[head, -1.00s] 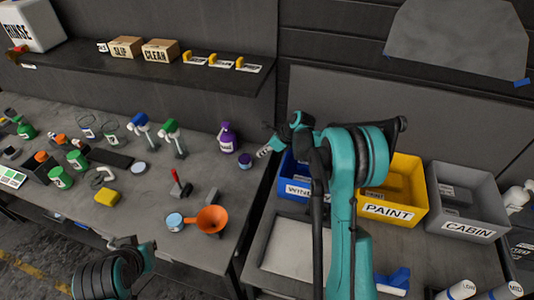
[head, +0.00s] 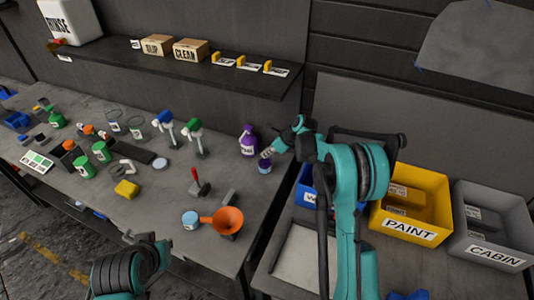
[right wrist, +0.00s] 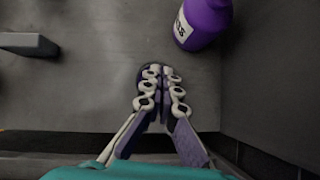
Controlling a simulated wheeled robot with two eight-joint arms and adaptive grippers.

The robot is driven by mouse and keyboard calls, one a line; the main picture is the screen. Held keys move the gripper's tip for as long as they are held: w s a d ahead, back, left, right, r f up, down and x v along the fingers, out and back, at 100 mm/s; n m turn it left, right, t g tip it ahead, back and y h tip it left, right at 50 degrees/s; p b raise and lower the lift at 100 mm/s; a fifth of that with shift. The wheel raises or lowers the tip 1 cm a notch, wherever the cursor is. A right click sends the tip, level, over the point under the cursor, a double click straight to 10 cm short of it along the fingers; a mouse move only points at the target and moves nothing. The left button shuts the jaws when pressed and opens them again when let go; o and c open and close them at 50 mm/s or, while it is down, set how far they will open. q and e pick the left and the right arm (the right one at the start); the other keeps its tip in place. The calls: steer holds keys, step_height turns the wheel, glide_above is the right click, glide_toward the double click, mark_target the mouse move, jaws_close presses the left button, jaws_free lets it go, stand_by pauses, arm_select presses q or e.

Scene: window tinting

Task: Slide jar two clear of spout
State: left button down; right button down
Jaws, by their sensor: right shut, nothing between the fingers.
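A small purple jar (head: 265,167) stands near the right end of the workbench, just right of a purple spray bottle (head: 248,143). My right gripper (head: 267,153) is shut and empty, its fingertips at the top of this jar. In the right wrist view the shut fingers (right wrist: 161,92) cover most of the dark round top beneath them; I cannot tell whether they touch it. The purple bottle (right wrist: 202,20) is close beside them. A blue-topped jar (head: 190,219) stands beside an orange funnel (head: 228,220). No number is legible on either jar. My left gripper (head: 130,238) is low at the bench's front, its jaws unclear.
A grey block (head: 230,198) and a red-handled tool (head: 198,185) lie between the jars. Labelled bins, including PAINT (head: 410,229), stand right, past the bench edge. A shelf (head: 230,75) overhangs the back.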

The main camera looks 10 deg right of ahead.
steer(key=shift+s+d+f, duration=0.15)
steer(key=shift+s+d, duration=0.6)
steer(key=shift+s, duration=0.2)
